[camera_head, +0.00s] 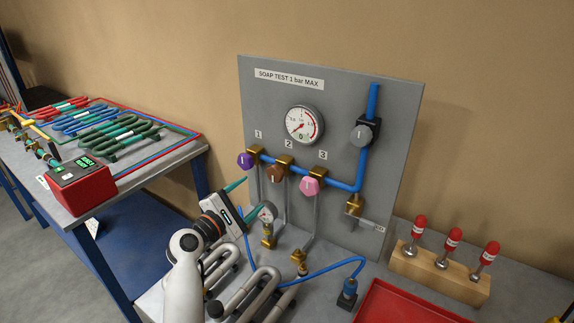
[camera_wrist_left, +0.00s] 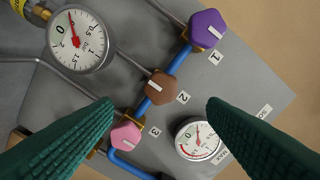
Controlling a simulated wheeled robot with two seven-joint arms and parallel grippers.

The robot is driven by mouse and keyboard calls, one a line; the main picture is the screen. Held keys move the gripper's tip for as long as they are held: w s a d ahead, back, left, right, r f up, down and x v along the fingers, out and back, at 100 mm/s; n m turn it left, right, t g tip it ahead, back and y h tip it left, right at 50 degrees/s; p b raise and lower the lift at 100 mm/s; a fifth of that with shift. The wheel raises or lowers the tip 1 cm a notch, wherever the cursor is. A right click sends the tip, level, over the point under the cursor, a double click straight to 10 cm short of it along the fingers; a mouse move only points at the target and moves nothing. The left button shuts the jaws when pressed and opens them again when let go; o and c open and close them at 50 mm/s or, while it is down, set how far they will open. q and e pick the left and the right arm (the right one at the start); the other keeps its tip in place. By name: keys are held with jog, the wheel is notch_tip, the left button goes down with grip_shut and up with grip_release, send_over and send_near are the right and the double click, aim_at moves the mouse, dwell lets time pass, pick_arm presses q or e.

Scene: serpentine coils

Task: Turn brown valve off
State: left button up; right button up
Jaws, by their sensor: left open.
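The brown valve knob (camera_head: 273,173) is the middle one of three on the grey panel, under the number 2. It also shows in the left wrist view (camera_wrist_left: 161,87), with a short white mark on its face. The purple knob (camera_head: 245,160) is on its left and the pink knob (camera_head: 310,186) on its right, along a blue pipe. My left gripper (camera_head: 254,194) is open and empty, in front of and below the brown knob. In the wrist view its two green fingers point to either side of the brown knob, apart from it. My right gripper is out of view.
A small gauge (camera_wrist_left: 78,40) stands close to my left gripper. A round gauge (camera_head: 304,125) and a grey knob (camera_head: 361,135) are higher on the panel (camera_head: 340,85). Metal coils (camera_head: 250,290) lie below. A wooden block (camera_head: 440,273) with red-handled tools and a red tray (camera_head: 405,303) are right.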

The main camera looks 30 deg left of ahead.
aim_at(272, 176)
pick_arm(q)
jog(key=w, duration=0.1)
jog(key=w+p, duration=0.1)
jog(key=w, duration=0.3)
jog(key=shift+d+r, duration=0.35)
jog(key=shift+d, duration=0.05)
jog(key=w, duration=0.4)
jog(key=w+d+p, duration=0.1)
jog(key=w, duration=0.1)
jog(key=shift+w+f, duration=0.2)
jog(key=shift+w, duration=0.2)
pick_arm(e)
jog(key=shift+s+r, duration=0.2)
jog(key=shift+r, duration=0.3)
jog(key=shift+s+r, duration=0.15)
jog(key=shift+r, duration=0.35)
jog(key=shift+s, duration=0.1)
pick_arm(q)
jog(key=c, duration=1)
jog(key=shift+f, duration=0.1)
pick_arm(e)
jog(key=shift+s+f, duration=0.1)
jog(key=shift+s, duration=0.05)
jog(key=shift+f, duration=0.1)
